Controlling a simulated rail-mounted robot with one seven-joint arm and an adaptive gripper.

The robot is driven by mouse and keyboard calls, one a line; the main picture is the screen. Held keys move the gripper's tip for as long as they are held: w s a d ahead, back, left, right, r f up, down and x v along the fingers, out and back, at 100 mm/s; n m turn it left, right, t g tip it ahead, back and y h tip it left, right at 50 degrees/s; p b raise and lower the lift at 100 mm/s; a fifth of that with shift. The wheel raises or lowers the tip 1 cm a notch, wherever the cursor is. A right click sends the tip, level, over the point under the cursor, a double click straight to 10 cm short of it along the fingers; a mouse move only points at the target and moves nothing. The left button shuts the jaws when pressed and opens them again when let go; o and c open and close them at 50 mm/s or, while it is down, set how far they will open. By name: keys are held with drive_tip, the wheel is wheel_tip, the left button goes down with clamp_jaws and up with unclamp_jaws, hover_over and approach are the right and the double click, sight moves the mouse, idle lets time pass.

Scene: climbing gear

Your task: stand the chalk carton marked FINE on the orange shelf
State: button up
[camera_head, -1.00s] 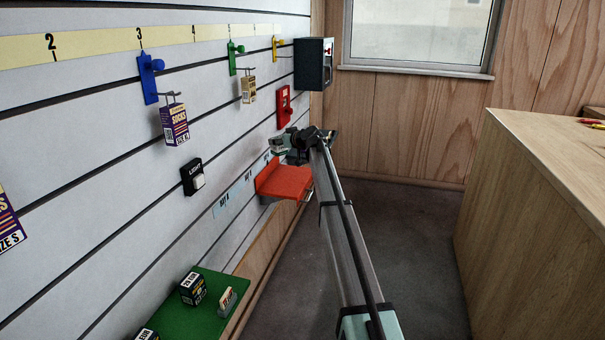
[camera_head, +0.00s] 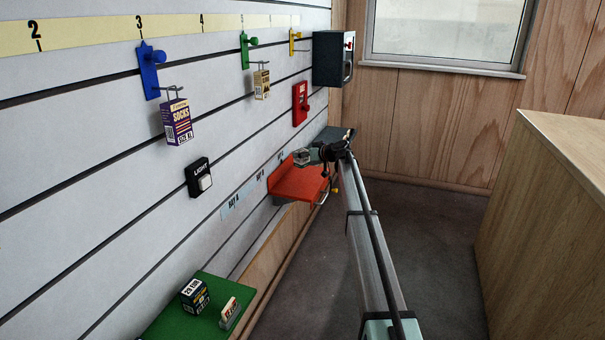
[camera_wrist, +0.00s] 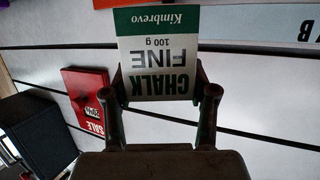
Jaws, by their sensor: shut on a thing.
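The white and green chalk carton marked FINE (camera_wrist: 158,48) is between the two fingers of my gripper (camera_wrist: 160,84) in the wrist view. Its print is upside down there, as is the SALE sign's. In the head view the carton (camera_head: 301,157) is small at the left end of my gripper (camera_head: 318,153). It appears just above the orange shelf (camera_head: 298,185), near the shelf's back plate; I cannot tell whether it touches. An orange strip, likely the shelf (camera_wrist: 118,3), shows at the wrist view's top edge.
A red SALE holder (camera_head: 300,103) and a dark box (camera_head: 333,60) are on the slatted wall above the shelf. A green shelf (camera_head: 185,322) with small cartons is nearer. A wooden counter (camera_head: 550,200) stands right. The orange shelf's visible top looks clear.

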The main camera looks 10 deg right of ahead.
drive_tip(key=shift+f+b, duration=0.35)
drive_tip(key=shift+f, duration=3.9)
drive_tip(key=shift+f, duration=0.2)
drive_tip(key=o, duration=1.4)
drive_tip(key=shift+c, duration=0.2)
drive_tip(key=shift+r, duration=0.15)
drive_tip(key=shift+r, duration=0.15)
drive_tip(key=v, duration=1.2)
drive_tip(key=shift+p, duration=0.4)
